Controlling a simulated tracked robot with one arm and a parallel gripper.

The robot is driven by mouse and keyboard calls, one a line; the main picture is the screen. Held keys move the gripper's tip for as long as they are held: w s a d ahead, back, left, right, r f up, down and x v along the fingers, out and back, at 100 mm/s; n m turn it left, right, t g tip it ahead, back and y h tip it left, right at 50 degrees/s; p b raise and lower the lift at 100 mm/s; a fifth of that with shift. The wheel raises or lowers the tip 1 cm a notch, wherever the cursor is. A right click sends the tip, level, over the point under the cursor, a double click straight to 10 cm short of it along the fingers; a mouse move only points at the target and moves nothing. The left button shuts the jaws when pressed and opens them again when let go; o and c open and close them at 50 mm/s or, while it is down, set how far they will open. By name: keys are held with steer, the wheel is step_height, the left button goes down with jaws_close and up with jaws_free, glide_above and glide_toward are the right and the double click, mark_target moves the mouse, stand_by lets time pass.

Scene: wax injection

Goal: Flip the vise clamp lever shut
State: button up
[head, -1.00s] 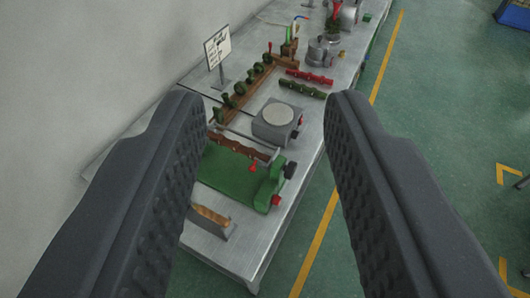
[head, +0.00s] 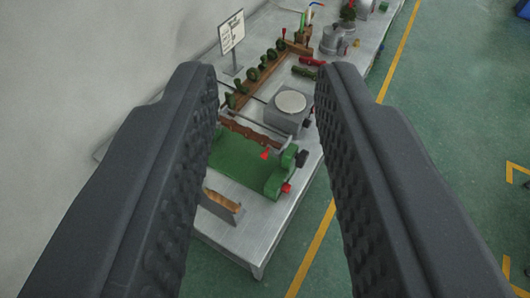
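A green vise-like fixture (head: 240,168) sits near the front end of the metal table. A reddish-brown mould strip (head: 246,132) lies along its far side. A small red part (head: 265,154) stands on top, and another red part (head: 287,188) and a black knob (head: 302,158) are at its right end. I cannot tell which of these is the clamp lever. My gripper (head: 267,72) is open and empty, its two dark fingers wide apart in the foreground. The fixture shows between them, apart from both. The left finger hides the fixture's left end.
A grey block with a round plate (head: 290,103) stands behind the fixture. A wooden rack with green pieces (head: 257,72) and a sign (head: 232,34) stand farther back. A small holder (head: 222,203) is in front. A wall is at left; open green floor is at right.

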steer(key=shift+w+a+f, duration=0.1)
steer(key=shift+w+f, duration=0.15)
steer(key=shift+f, duration=0.1)
steer(key=c, duration=0.5)
steer(key=w+a+f+n+g+h, duration=0.2)
steer(key=w+f+n, duration=0.4)
steer(key=f, duration=0.5)
steer(key=shift+w+a+f+b, duration=0.25)
steer(key=shift+w+f+b, duration=0.1)
steer(key=shift+w, duration=0.3)
steer(key=w+a+f+n+h, duration=0.1)
steer(key=w+a+f+n, duration=0.1)
steer(key=f+n, duration=0.6)
steer(key=w+a+f+n+g+h+b, duration=0.1)
steer(key=w+a+f+n+h, duration=0.1)
steer(key=f+n, duration=0.6)
steer(key=w+a+f+n+g+h, duration=0.1)
steer(key=f+n, duration=0.7)
steer(key=f, duration=0.9)
steer(key=w+a, duration=0.1)
steer(key=w, duration=0.1)
steer(key=shift+w+f, duration=0.3)
steer(key=shift+w, duration=0.1)
